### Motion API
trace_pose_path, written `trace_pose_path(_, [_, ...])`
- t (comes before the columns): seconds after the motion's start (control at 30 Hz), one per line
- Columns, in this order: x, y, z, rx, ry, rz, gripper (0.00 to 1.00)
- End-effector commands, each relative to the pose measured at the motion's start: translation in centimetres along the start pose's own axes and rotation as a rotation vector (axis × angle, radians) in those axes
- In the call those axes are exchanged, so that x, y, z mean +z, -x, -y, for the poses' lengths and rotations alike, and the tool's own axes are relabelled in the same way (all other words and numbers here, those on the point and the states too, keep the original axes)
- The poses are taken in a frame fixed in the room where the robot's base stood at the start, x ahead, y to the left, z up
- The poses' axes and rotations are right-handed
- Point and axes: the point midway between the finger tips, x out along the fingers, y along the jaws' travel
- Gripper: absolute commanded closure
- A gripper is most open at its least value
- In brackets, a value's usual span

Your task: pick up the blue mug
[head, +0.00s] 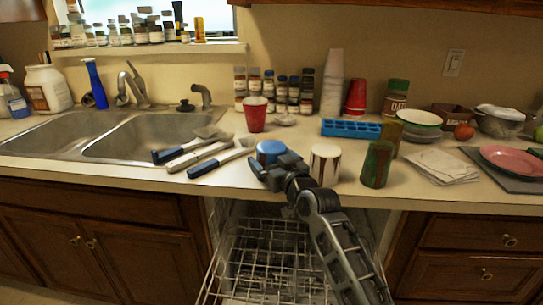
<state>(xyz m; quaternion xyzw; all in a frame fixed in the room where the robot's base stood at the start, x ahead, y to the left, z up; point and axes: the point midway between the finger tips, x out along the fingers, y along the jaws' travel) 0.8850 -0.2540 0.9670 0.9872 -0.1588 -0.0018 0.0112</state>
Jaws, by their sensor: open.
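The blue mug (270,149) stands on the counter near its front edge, right of the brushes. Only its upper part shows; its lower part is hidden behind my gripper. My gripper (266,168) is open, in front of the mug and very near it in the picture. I cannot tell whether the fingers touch the mug or are around it.
A white-and-brown can (324,164) and a green-brown can (377,164) stand right of my gripper. Brushes (206,152) lie left of the mug. A red cup (256,114) stands behind. An open dishwasher rack (265,258) is below the counter.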

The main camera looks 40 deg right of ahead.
Motion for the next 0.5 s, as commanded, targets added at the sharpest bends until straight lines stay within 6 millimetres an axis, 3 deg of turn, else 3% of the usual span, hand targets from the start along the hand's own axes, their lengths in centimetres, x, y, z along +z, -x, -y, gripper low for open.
trace_pose_path(0.3, [0.04,-0.70,0.03,0.000,0.000,0.000,0.00])
trace_pose_path(0.5, [0.04,-0.68,0.02,0.000,0.000,0.000,0.18])
